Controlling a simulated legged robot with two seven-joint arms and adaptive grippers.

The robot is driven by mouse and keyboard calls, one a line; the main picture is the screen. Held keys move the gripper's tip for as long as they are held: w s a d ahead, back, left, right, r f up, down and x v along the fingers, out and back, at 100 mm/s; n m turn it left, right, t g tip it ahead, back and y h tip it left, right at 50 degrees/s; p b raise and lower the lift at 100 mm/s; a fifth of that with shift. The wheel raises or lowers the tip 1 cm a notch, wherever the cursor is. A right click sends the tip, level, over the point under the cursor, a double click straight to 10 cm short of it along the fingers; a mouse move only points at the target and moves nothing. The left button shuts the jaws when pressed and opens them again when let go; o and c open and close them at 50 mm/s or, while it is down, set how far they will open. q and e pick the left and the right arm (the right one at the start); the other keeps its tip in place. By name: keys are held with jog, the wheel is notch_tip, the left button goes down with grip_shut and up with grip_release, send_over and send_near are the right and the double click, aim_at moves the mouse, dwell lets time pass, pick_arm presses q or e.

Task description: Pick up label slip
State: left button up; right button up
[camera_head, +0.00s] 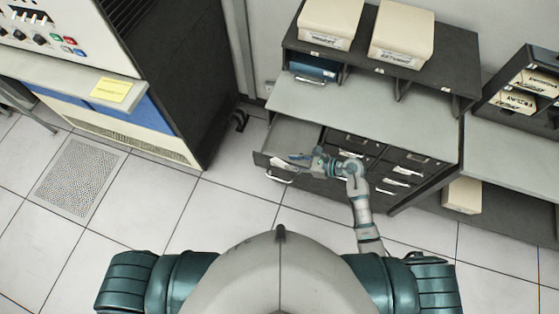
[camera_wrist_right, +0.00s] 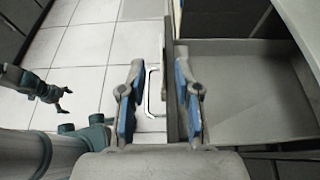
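The open drawer (camera_head: 298,135) sticks out at the cabinet's left end. A small white slip (camera_head: 277,161) shows on its front, above the pale pull handle (camera_head: 279,178). In the wrist view a thin white piece (camera_wrist_right: 162,45) on the front's outer side may be this slip, seen nearly edge-on. My right gripper (camera_head: 300,157) is at the drawer front. In the wrist view it (camera_wrist_right: 157,100) is open, with the front panel (camera_wrist_right: 173,85) between its fingers. My left gripper appears small in the wrist view (camera_wrist_right: 65,95); its opening is unclear.
Closed drawers with white labels (camera_head: 397,182) fill the cabinet beside the open one. Two cream boxes (camera_head: 402,35) stand on the shelf above. A console (camera_head: 70,75) with a yellow note (camera_head: 111,89) stands at left. The tiled floor (camera_head: 225,210) is clear.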

aim_at(280, 166)
jog(key=shift+p+x, duration=0.65)
jog(key=shift+x, duration=2.25)
jog(key=shift+w+d+f, duration=0.1)
jog(key=shift+d, duration=0.05)
grip_shut()
